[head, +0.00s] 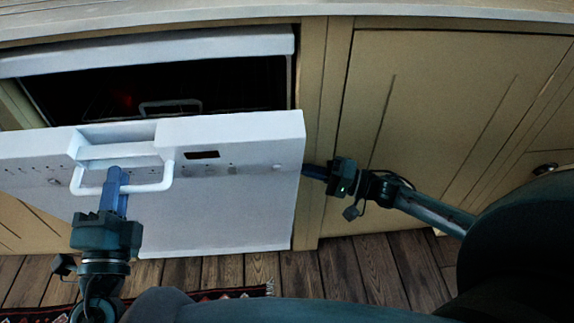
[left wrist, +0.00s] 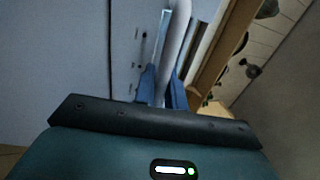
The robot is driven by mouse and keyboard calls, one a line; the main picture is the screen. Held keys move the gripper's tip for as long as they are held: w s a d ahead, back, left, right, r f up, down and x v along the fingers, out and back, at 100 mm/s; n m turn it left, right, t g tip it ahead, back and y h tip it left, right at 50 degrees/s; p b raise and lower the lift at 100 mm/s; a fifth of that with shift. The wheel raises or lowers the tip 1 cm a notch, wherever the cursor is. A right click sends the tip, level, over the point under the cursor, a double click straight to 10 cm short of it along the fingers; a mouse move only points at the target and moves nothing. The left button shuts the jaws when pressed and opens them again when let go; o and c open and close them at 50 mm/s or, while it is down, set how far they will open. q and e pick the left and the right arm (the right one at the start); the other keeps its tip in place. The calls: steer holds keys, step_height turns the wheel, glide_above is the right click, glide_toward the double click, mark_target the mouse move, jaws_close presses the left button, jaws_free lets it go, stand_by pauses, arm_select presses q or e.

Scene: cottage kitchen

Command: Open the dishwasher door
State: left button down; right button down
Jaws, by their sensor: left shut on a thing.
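The white dishwasher door (head: 235,143) is tilted partly open, with a dark gap to the interior behind its top edge. Its white handle (head: 155,186) is on the front at the left. My left gripper (head: 116,180) is shut on the handle; in the left wrist view the blue fingers (left wrist: 163,88) close around the white bar (left wrist: 175,45). My right gripper (head: 314,171) is at the door's right edge, and its fingertips are partly hidden by the door, so I cannot tell if they touch it.
Inside the dishwasher (head: 220,88) a rack handle (head: 170,105) shows in the dark. Cream cabinets (head: 420,110) stand to the right. A patterned red rug (head: 235,293) lies on the wooden floor (head: 345,270) below the door.

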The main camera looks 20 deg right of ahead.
arm_select(q)
steer(key=c, duration=1.5)
jaws_free()
steer(key=shift+w+r, duration=0.15)
steer(key=shift+r, duration=0.05)
steer(key=shift+c, duration=0.2)
